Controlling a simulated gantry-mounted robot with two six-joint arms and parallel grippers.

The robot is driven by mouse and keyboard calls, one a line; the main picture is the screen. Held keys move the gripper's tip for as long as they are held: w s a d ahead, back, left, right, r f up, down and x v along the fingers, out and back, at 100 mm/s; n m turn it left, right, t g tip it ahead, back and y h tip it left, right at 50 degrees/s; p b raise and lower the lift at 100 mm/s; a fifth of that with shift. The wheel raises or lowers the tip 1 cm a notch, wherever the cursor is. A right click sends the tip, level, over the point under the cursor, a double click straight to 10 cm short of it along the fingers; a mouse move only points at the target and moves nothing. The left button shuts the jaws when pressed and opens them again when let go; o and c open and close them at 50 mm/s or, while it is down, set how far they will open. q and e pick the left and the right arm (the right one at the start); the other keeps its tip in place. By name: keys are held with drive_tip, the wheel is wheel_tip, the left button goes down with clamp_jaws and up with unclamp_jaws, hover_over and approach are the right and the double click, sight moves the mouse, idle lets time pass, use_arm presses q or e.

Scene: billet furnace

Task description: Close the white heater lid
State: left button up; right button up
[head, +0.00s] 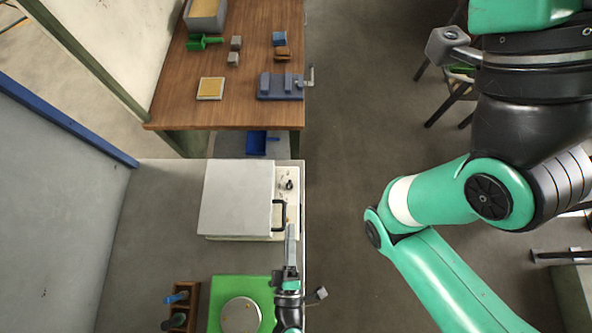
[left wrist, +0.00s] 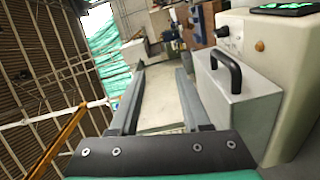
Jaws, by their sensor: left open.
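The white heater lid (head: 235,197) shows from above on the bench at the centre left of the head view. Its black handle (head: 281,215) is on the lid's right edge. I cannot tell from above how far the lid stands open. My left gripper (head: 291,230) is just below and right of the handle, apart from it. In the left wrist view, the gripper's two fingers (left wrist: 160,72) are spread and empty. The handle (left wrist: 226,72) and the lid's face (left wrist: 245,112) are to their right. My right gripper is out of view.
The cream heater body (head: 292,172) has knobs on its right strip. A green mat (head: 222,285) with a round metal disc (head: 240,316) and a wooden rack (head: 190,299) are below. A wooden table (head: 250,55) with small objects stands above.

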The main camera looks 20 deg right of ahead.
use_arm(q)
drive_tip(key=s+r+p, duration=0.1)
drive_tip(key=s+r, duration=0.1)
drive_tip(key=s, duration=0.4)
drive_tip(key=shift+s+a+r, duration=0.15)
drive_tip(key=shift+r, duration=0.15)
